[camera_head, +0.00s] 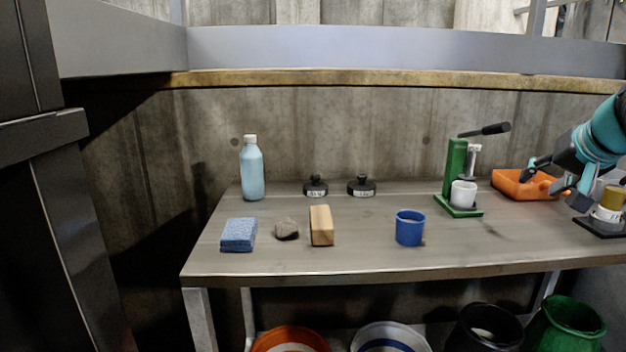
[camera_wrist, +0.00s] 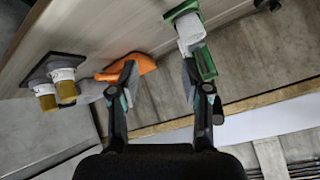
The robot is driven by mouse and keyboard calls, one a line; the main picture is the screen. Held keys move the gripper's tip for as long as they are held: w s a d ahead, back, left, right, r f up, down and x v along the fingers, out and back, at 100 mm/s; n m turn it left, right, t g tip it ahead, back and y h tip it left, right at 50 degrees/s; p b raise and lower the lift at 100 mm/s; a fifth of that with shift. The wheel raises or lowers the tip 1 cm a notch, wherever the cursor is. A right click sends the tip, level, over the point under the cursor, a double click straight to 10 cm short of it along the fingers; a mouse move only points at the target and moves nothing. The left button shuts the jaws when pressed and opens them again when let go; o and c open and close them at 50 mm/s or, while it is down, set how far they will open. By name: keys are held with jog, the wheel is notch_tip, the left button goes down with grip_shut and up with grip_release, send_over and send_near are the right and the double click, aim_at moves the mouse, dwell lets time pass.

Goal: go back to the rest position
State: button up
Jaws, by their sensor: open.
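My gripper (camera_head: 546,178) is at the right side of the head view, above the table (camera_head: 330,262) and in front of the orange tray (camera_head: 508,180), part of which it hides. Its fingers are apart with nothing between them. In the wrist view my gripper (camera_wrist: 160,80) shows two spread fingers. The orange tray (camera_wrist: 143,62) appears by the left finger and the green press (camera_wrist: 206,62) by the right one. I cannot tell whether the fingers touch the tray.
The green press (camera_head: 455,170) holds a white cup (camera_head: 463,194). A blue cup (camera_head: 409,229), wooden block (camera_head: 321,226), stone (camera_head: 286,229), blue sponge (camera_head: 238,235) and bottle (camera_head: 251,172) stand left. Jars (camera_head: 609,205) stand far right. Several bins (camera_head: 566,325) are below. The table's front middle is clear.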

jog(key=s+a+f+n+g, duration=0.1)
jog(key=s+a+f+n, duration=0.2)
jog(key=s+a+f, duration=0.7)
jog(key=s+a+f+n+g, duration=0.2)
jog(key=s+a+f, duration=0.9)
jog(key=a+f, duration=0.3)
jog(key=shift+a+f+n+g+y, duration=0.15)
jog(key=shift+a+n+g+y, duration=0.2)
jog(key=shift+a, duration=0.6)
